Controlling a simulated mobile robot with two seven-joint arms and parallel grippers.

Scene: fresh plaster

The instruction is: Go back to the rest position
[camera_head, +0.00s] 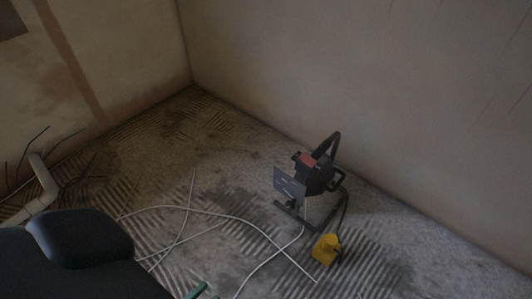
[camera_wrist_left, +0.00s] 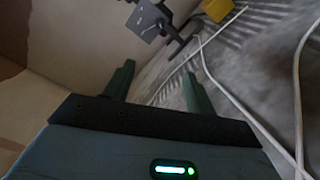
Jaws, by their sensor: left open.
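My left gripper (camera_wrist_left: 158,82) is open in the left wrist view, with its two green fingers apart and nothing between them. In the head view only a bit of green finger of my left gripper (camera_head: 198,290) shows at the bottom edge, and my dark arm fills the lower left corner. My right gripper is in neither view.
A black work lamp on a stand (camera_head: 318,172) stands on the rough floor near the right wall; it also shows in the wrist view (camera_wrist_left: 146,20). A yellow plug box (camera_head: 326,249) lies by it. White cables (camera_head: 240,222) cross the floor. A pale pipe (camera_head: 42,180) is at the left wall.

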